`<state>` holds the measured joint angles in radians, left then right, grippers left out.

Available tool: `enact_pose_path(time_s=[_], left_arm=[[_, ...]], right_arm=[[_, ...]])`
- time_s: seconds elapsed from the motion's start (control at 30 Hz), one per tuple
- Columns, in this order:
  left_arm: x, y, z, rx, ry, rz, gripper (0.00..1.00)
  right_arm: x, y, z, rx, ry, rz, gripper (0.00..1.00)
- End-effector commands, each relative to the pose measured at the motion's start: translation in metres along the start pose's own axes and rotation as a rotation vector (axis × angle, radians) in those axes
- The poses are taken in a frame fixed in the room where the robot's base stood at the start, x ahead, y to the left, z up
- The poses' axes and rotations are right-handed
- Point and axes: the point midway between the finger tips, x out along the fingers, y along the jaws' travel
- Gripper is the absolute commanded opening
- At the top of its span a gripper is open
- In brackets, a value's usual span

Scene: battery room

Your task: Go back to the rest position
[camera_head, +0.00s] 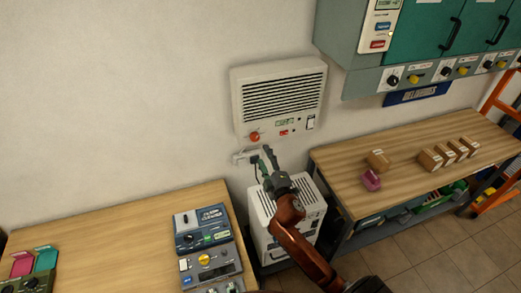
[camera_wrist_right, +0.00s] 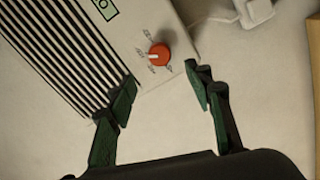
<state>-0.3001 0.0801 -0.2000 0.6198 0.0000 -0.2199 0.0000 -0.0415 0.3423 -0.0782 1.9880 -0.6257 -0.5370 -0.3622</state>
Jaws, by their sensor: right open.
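My right gripper (camera_head: 265,160) is raised in front of the wall, just below the wall-mounted vent unit (camera_head: 279,95). In the right wrist view its two green-tipped fingers (camera_wrist_right: 162,88) are spread apart with nothing between them. The unit's red knob (camera_head: 254,136) is just up and left of the gripper in the head view. In the wrist view the red knob (camera_wrist_right: 159,54) lies beyond the fingertips, apart from them. My right arm is orange and comes up from the bottom of the head view. My left gripper is not in view.
A white slatted box (camera_head: 258,216) stands on the floor behind my right arm. A wooden table (camera_head: 110,238) with devices is at left. A bench (camera_head: 345,166) at right holds several small boxes and a pink item (camera_head: 371,180). A teal cabinet (camera_head: 425,35) hangs above it.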

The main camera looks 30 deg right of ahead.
Motion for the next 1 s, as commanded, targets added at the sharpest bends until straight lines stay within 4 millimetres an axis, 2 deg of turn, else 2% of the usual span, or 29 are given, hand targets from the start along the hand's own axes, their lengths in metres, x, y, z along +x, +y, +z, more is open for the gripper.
enact_pose_path(time_s=[0.2,0.77,0.87,0.97,1.0], left_arm=[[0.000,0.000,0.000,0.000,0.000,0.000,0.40],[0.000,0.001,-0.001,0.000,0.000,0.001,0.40],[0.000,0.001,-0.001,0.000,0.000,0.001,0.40],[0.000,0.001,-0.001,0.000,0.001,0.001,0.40],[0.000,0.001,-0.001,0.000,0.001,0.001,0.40]], right_arm=[[-0.018,0.000,0.000,0.001,0.000,0.000,0.47],[-0.019,-0.001,0.001,0.004,-0.002,-0.002,0.47],[-0.027,-0.011,0.011,0.044,-0.035,-0.033,0.47],[-0.048,-0.038,0.035,0.151,-0.122,-0.113,0.47],[-0.061,-0.054,0.048,0.212,-0.172,-0.159,0.47]])
